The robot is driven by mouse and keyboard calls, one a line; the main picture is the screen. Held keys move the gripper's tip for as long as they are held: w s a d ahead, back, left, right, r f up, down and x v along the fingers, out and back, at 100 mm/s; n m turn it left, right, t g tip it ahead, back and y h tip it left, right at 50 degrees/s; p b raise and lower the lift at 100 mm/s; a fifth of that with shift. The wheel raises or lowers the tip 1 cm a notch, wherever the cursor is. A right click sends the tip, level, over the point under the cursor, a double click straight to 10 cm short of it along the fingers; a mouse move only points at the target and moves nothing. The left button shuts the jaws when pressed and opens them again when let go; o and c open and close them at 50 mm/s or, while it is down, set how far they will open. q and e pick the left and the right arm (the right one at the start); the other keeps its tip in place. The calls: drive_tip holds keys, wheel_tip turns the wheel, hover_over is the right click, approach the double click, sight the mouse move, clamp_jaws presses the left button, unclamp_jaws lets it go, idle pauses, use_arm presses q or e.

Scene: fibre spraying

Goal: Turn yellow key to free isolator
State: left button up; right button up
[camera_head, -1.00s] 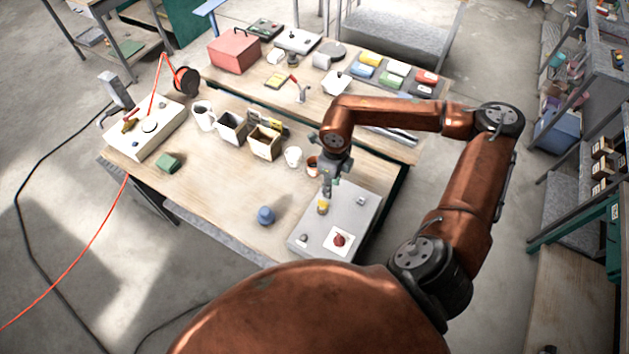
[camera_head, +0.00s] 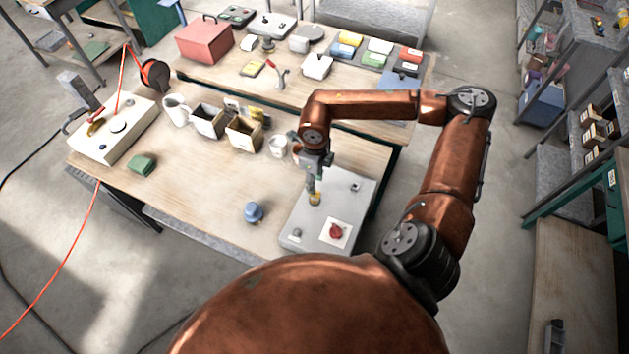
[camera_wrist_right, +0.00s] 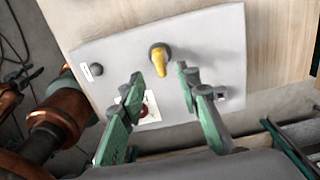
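A grey isolator panel (camera_head: 333,196) lies at the front right of the table. Its yellow key (camera_head: 315,198) stands near its left side; in the right wrist view the key (camera_wrist_right: 160,62) points down the picture. A red rotary knob (camera_head: 336,232) sits on a white plate nearer me and is partly behind a finger in the wrist view (camera_wrist_right: 147,110). My right gripper (camera_head: 313,188) is just above the key. In the wrist view its green fingers (camera_wrist_right: 160,72) are apart, one to each side of the key, with gaps visible. My left gripper is not in view.
A small black knob (camera_wrist_right: 96,70) and a small grey fitting (camera_head: 355,187) are on the panel. A blue domed object (camera_head: 253,212) stands left of it. A white mug (camera_head: 277,146) and open boxes (camera_head: 243,134) stand behind. The table's front left is mostly clear.

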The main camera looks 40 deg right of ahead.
drive_tip(key=shift+f+p, duration=0.7)
drive_tip(key=shift+f, duration=2.8)
drive_tip(key=shift+c, duration=0.4)
clamp_jaws()
